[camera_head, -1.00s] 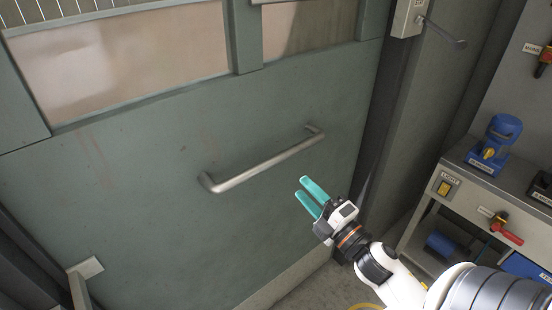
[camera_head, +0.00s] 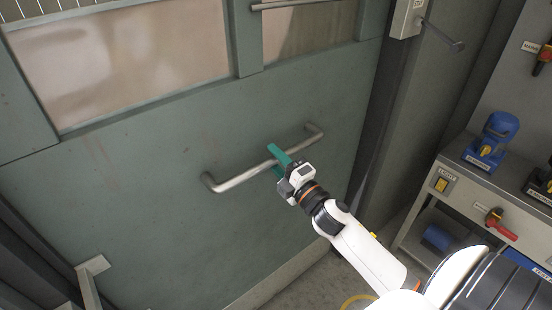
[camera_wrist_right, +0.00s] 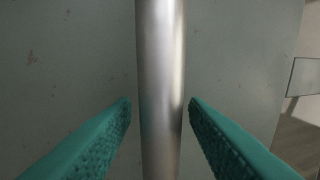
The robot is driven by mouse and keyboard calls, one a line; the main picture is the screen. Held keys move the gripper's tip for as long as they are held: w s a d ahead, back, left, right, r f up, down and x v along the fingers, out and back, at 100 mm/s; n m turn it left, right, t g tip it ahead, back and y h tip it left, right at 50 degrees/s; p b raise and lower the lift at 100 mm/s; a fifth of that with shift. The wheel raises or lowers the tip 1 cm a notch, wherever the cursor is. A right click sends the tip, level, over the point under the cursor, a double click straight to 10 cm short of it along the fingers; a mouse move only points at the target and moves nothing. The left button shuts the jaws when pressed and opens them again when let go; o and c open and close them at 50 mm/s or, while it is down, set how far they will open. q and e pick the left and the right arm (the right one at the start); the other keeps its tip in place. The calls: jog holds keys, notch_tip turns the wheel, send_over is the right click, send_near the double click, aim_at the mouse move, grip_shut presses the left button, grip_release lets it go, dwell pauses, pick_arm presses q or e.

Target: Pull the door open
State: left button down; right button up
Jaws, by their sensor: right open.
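The green door (camera_head: 140,190) fills the left and middle of the head view and looks closed. Its metal bar handle (camera_head: 236,181) runs slantwise across the lower panel. My right gripper (camera_head: 279,158) is at the right half of the handle. In the right wrist view the handle bar (camera_wrist_right: 160,80) stands upright between the two teal fingers (camera_wrist_right: 160,108), with a gap on each side. The fingers are open around the bar and do not grip it. My left gripper is not in view.
A box with a lever (camera_head: 408,18) is on the post beside the door. A bracket (camera_head: 92,268) shows at lower left.

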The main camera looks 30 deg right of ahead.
jog(key=shift+c, duration=0.4)
grip_shut()
